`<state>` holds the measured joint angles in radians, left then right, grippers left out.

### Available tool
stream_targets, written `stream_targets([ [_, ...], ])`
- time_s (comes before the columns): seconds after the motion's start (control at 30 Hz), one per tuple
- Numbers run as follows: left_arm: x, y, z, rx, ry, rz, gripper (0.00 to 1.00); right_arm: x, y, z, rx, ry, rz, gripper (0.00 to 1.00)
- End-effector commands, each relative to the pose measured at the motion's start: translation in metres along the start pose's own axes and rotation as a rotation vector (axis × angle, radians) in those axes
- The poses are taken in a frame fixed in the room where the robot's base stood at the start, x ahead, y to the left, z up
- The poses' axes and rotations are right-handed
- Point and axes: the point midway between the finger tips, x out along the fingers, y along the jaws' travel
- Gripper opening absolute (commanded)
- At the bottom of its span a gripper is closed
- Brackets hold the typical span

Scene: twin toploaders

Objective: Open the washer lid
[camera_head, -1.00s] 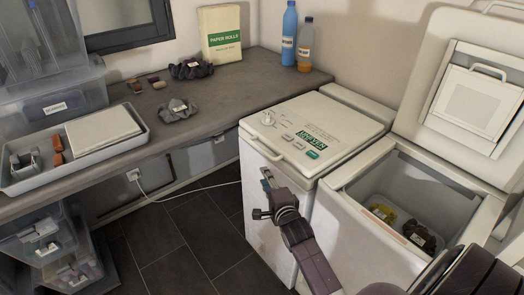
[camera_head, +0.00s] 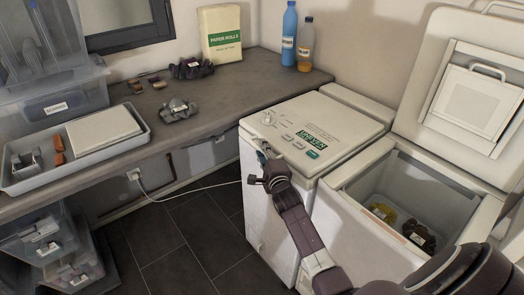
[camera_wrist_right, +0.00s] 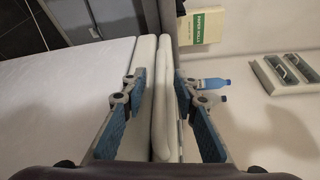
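The closed washer is a white toploader with a flat lid (camera_head: 325,125) bearing a green label and a dial, in the middle of the head view. My left gripper is not in view.
A second toploader (camera_head: 345,215) stands open on the right, with a yellow and a dark item inside. The grey counter (camera_head: 220,105) holds a tray (camera_head: 140,115), a paper rolls box (camera_head: 220,35), bottles and cloth items.

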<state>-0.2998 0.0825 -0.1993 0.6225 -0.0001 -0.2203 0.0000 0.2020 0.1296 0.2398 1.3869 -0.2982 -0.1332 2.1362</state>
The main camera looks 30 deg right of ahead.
Motion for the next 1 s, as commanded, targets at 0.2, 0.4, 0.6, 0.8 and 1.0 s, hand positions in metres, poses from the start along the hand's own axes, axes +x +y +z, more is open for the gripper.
stream_targets([
  [0.2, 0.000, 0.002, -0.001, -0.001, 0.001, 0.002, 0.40, 0.000, 0.000, 0.000, -0.001, 0.000, 0.000, 0.27],
  [0.4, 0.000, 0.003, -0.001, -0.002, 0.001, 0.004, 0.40, 0.000, 0.000, 0.000, -0.001, 0.000, 0.000, 0.05],
  [0.6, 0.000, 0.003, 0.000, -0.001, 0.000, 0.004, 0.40, 0.000, 0.000, 0.000, -0.001, 0.000, 0.000, 0.00],
  [0.8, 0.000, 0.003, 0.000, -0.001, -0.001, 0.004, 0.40, 0.000, 0.000, 0.000, -0.001, 0.000, 0.000, 0.00],
  [1.0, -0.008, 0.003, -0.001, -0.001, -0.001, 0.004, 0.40, 0.003, -0.011, 0.004, 0.013, -0.001, 0.004, 0.00],
])
